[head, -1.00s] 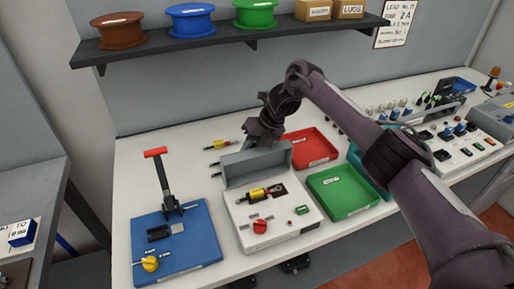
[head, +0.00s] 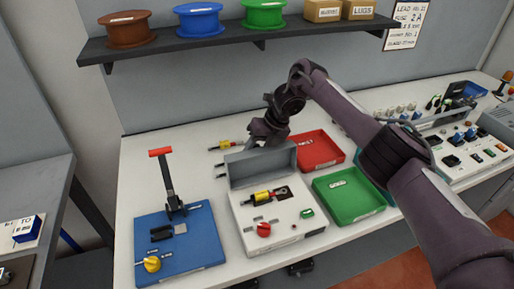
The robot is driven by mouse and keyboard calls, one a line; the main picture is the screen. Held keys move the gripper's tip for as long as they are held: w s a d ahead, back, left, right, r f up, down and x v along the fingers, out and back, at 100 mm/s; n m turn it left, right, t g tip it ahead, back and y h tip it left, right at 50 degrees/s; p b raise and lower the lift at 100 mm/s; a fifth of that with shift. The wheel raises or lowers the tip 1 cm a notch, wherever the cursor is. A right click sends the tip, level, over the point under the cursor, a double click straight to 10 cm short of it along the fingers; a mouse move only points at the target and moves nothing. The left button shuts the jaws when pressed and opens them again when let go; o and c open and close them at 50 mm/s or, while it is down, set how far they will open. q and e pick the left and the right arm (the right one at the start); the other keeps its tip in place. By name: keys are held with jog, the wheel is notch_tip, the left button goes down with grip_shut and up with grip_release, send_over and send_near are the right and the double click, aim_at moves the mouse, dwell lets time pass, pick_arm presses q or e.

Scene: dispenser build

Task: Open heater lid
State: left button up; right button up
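The heater is a white box (head: 284,236) on the bench with a red knob (head: 264,229) and a green button (head: 307,213). Its grey lid (head: 262,166) stands raised along the back edge, its hollow inner side facing me. My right gripper (head: 264,134) is just behind the lid's upper edge, pointing down. Its fingertips are partly hidden, so contact with the lid and its opening are unclear. My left gripper is not in view.
A blue base (head: 185,250) with a red-handled lever (head: 166,170) stands left of the heater. Red (head: 318,163) and green (head: 360,208) trays lie to its right. Small connector parts (head: 227,146) lie behind. A shelf (head: 215,45) with spools hangs above.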

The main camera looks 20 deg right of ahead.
jog(key=p+v, duration=0.1)
jog(key=v, duration=0.7)
jog(key=shift+f, duration=0.1)
